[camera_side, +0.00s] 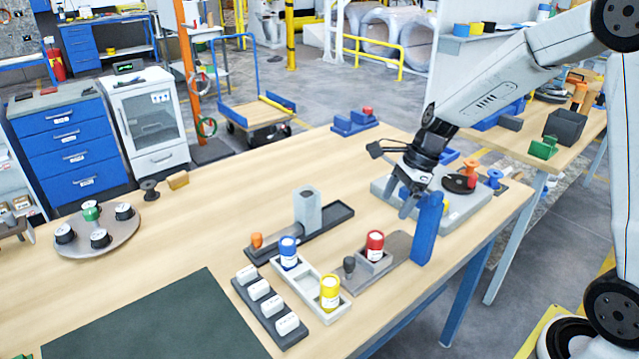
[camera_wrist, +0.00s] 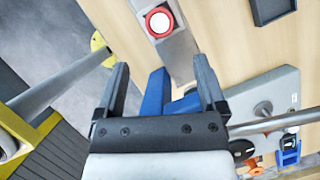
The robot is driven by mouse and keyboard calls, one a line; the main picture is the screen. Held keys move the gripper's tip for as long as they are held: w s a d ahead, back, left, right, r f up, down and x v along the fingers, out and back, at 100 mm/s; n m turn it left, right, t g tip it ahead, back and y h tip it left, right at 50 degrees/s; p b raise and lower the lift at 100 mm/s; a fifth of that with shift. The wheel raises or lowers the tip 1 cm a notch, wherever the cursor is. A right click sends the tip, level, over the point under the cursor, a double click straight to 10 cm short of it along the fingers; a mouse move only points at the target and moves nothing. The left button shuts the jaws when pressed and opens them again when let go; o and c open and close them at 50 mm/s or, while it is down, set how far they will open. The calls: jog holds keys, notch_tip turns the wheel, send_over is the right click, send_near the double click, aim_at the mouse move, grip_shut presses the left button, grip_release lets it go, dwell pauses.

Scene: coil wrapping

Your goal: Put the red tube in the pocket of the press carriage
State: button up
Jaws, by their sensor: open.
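The red tube (camera_side: 375,246) with a white top stands upright in the pocket of a small grey block, which appears to be the press carriage (camera_side: 376,263). A dark knob (camera_side: 349,266) is on its left side. The blue press post (camera_side: 428,230) stands to the right. In the wrist view the red tube (camera_wrist: 159,22) sits in the grey block (camera_wrist: 178,48), ahead of my fingertips and apart from them. My gripper (camera_side: 408,206) is open and empty, close to the top of the blue post; its two fingers (camera_wrist: 162,75) show spread in the wrist view.
A white tray (camera_side: 312,290) holds a blue tube (camera_side: 289,252) and a yellow tube (camera_side: 330,292). A dark rack (camera_side: 272,318) with white blocks lies left of it. A grey hexagonal column (camera_side: 307,210) stands behind. A grey machine base (camera_side: 462,208) is right of my gripper.

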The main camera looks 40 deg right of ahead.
jog(key=s+a+f+n+h, duration=0.1)
jog(key=s+a+n+h, duration=0.1)
jog(key=s+n, duration=0.4)
jog(key=s+a+f+n+h, duration=0.2)
jog(key=s+n, duration=0.4)
jog(key=n, duration=1)
jog(key=shift+a+n+t, duration=0.3)
jog(key=shift+a+t, duration=0.05)
jog(key=shift+t, duration=0.05)
jog(key=shift+w, duration=0.1)
